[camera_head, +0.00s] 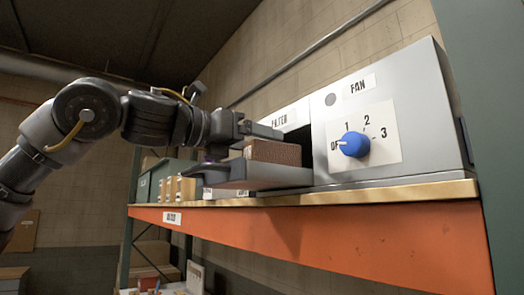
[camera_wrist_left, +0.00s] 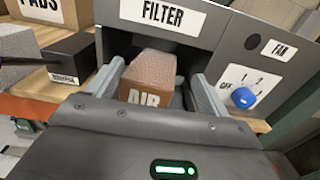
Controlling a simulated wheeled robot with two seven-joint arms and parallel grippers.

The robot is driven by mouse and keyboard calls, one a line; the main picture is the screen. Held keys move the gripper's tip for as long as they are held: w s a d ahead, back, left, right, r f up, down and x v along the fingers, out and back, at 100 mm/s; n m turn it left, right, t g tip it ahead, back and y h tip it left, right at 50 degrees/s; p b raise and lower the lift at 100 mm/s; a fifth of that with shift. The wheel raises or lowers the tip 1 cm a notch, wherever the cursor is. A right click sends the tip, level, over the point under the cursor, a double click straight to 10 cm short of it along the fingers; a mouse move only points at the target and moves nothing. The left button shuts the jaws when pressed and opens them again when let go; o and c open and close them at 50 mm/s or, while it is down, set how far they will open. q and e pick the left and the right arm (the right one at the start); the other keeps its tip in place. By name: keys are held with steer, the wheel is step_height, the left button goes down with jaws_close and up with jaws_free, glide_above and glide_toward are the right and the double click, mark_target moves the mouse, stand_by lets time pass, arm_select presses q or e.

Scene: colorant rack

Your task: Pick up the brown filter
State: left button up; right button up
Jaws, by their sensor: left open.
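The brown filter (camera_head: 276,153) is a boxy block partly inside the dark slot of the grey housing labelled FILTER (camera_wrist_left: 225,32). In the left wrist view the filter (camera_wrist_left: 150,72) shows a textured top and an AIR label on its near face. My left gripper (camera_head: 268,156) is open at the slot. In the left wrist view its two fingers (camera_wrist_left: 157,77) stand on either side of the filter, with gaps visible beside it. The filter's far end is hidden in the slot. My right gripper is not in view.
The FAN panel with its blue knob (camera_head: 353,144) is right of the slot. A black box (camera_wrist_left: 74,59) and a box labelled PADS (camera_wrist_left: 45,10) stand to the left. All rest on a shelf with an orange front beam (camera_head: 340,235).

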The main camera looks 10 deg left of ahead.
arm_select(q)
steer(key=shift+w+d+f, duration=0.15)
steer(key=shift+w+d, duration=0.15)
steer(key=shift+w, duration=0.15)
steer(key=shift+w+f, duration=0.1)
steer(key=shift+w, duration=0.2)
steer(key=shift+a, duration=0.1)
steer(key=shift+s+a, duration=0.25)
steer(key=shift+s, duration=0.05)
steer(key=c, duration=0.4)
steer(key=shift+s, duration=0.1)
steer(key=shift+c, duration=2.5)
steer(key=shift+w+d, duration=0.2)
steer(key=shift+c, duration=0.8)
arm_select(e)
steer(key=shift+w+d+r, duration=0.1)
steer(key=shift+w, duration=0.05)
